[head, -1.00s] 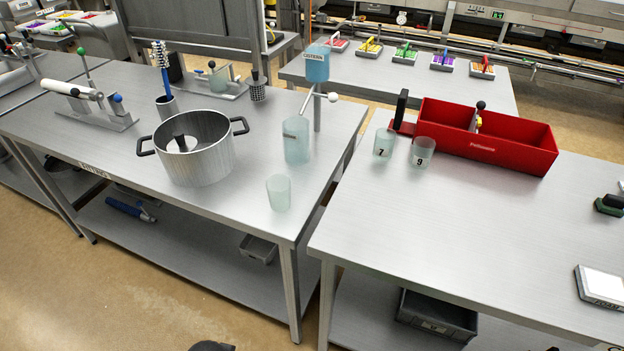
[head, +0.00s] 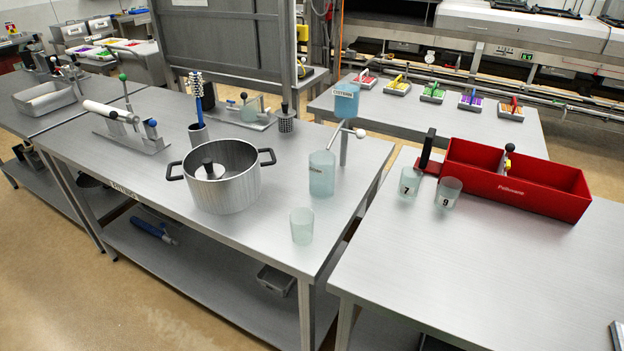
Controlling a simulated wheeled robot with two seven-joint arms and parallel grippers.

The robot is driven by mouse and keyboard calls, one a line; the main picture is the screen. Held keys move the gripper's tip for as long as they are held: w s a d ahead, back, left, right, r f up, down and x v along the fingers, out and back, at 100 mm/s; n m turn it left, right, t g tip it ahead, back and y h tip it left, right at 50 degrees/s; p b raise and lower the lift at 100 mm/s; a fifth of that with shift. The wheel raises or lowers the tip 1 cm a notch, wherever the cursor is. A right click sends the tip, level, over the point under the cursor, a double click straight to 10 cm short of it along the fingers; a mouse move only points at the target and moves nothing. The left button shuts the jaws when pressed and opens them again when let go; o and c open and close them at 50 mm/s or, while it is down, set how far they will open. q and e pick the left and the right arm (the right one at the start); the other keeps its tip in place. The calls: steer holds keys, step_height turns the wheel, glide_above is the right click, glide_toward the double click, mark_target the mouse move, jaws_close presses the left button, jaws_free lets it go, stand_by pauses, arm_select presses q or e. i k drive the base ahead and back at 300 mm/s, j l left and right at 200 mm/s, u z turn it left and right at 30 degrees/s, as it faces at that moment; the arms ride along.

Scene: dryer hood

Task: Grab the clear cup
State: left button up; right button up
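A clear, frosted cup (head: 302,226) without a visible number stands upright near the front right corner of the left steel table (head: 262,239). Two similar clear cups, marked 7 (head: 410,182) and 9 (head: 447,193), stand on the right table (head: 480,262) in front of a red box. A larger clear container (head: 322,175) stands behind the unmarked cup, under a blue-filled cistern (head: 346,101) on a post. Neither of my grippers shows in the head view.
A steel pot (head: 222,180) with two black handles stands left of the unmarked cup. The red box (head: 520,182) fills the back of the right table. A gap separates the two tables. The front of the right table is clear.

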mark_target(302, 218)
steer(key=k+j+z, duration=0.7)
steer(key=k, duration=0.35)
